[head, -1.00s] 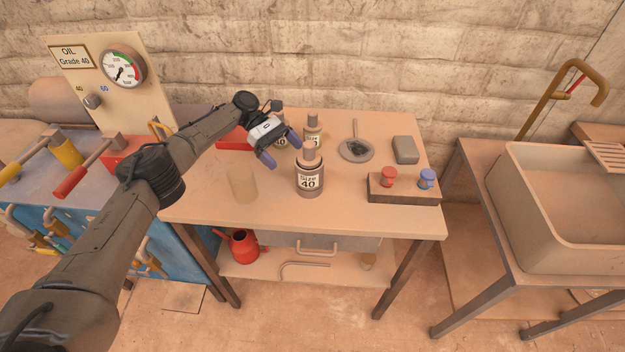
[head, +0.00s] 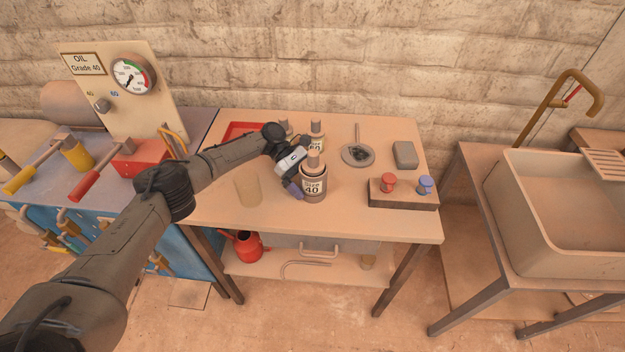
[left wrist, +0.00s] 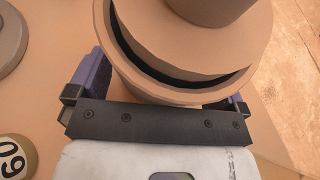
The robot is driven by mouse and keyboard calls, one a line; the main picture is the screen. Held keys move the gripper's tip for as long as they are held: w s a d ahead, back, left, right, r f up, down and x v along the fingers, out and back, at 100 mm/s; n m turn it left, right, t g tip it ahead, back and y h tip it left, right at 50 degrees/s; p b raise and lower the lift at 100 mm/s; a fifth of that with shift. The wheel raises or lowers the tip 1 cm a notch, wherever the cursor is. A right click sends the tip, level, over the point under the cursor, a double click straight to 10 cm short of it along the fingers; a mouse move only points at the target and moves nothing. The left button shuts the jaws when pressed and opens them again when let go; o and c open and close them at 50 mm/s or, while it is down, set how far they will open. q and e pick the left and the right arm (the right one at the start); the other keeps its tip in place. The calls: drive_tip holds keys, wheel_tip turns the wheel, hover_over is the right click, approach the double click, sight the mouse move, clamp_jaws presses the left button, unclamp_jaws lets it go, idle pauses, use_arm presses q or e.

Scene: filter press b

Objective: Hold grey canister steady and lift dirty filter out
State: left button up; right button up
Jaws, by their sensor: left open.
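The grey canister (head: 314,187), labelled Size 40, stands upright on the workbench. A filter (head: 313,160) with a narrow top piece stands up out of its mouth. In the left wrist view the canister's rim (left wrist: 122,75) surrounds the filter (left wrist: 185,45), with a dark gap between them. My left gripper (head: 299,178) is at the canister's left side, open, with its purple fingers on either side of the canister. The left wrist view does not show clearly whether the fingers touch it. My right gripper is not in view.
Another labelled canister (head: 317,142) stands close behind. A see-through beaker (head: 248,188) is to the left. A round dish (head: 358,155), a grey block (head: 405,154) and a block with red and blue knobs (head: 403,197) are to the right. The front bench edge is clear.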

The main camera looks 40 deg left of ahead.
use_arm(q)
drive_tip(key=shift+d, duration=0.1)
drive_tip(key=shift+c, duration=0.4)
drive_tip(key=c, duration=0.5)
